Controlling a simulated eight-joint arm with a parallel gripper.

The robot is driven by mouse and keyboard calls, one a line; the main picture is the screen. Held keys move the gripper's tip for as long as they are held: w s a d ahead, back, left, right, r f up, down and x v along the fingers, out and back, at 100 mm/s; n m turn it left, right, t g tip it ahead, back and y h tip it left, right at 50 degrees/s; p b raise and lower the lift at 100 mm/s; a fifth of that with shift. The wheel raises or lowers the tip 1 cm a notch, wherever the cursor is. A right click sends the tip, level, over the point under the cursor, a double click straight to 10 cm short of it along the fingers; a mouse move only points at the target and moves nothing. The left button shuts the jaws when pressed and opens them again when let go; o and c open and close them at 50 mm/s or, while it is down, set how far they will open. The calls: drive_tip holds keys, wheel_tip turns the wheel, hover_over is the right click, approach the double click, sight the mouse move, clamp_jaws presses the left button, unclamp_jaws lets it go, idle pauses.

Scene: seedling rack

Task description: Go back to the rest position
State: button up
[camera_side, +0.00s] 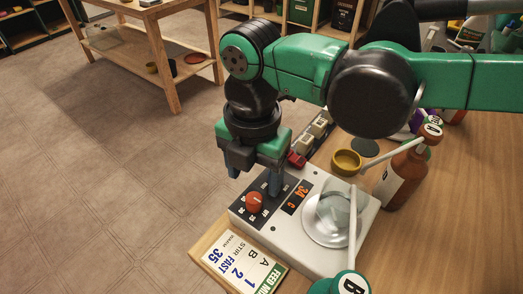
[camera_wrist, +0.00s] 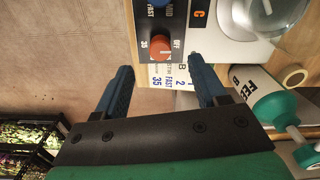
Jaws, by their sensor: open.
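My gripper (camera_side: 254,182) is open and empty in the side view, pointing down over the front left of a white stirrer unit (camera_side: 312,258). Its blue fingers are close to a red knob (camera_side: 254,202); contact cannot be told from this view. In the wrist view, my gripper (camera_wrist: 160,68) has its two fingers spread apart, with the red knob (camera_wrist: 161,48) just beyond and between their tips. The unit's display (camera_side: 300,194) reads 34 C. A clear glass vessel (camera_side: 332,218) stands on the unit's round plate.
A printed card (camera_side: 240,264) lies at the table edge before the unit. An amber bottle (camera_side: 404,175) stands right, and a green-capped bottle (camera_side: 350,284) in front. Left of the table is open floor.

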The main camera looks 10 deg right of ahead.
drive_tip(key=shift+r, duration=0.2)
drive_tip(key=w+d+r+m+h, duration=0.2)
drive_tip(key=w+d+m, duration=0.1)
drive_tip(key=d+m, duration=0.65)
drive_tip(key=w+d+r+m+h, duration=0.1)
drive_tip(key=w+d+r+m, duration=0.35)
drive_tip(key=d, duration=0.75)
drive_tip(key=s+d+m+t+h, duration=0.1)
drive_tip(key=s+d+m, duration=0.3)
drive_tip(key=d+m, duration=0.5)
drive_tip(key=s+f+m+t+y, duration=0.3)
drive_tip(key=s+m+t, duration=0.2)
drive_tip(key=m, duration=0.1)
drive_tip(key=shift+d+f+t+y, duration=0.2)
drive_tip(key=shift+d+t+y, duration=0.15)
drive_tip(key=shift+t+y, duration=0.05)
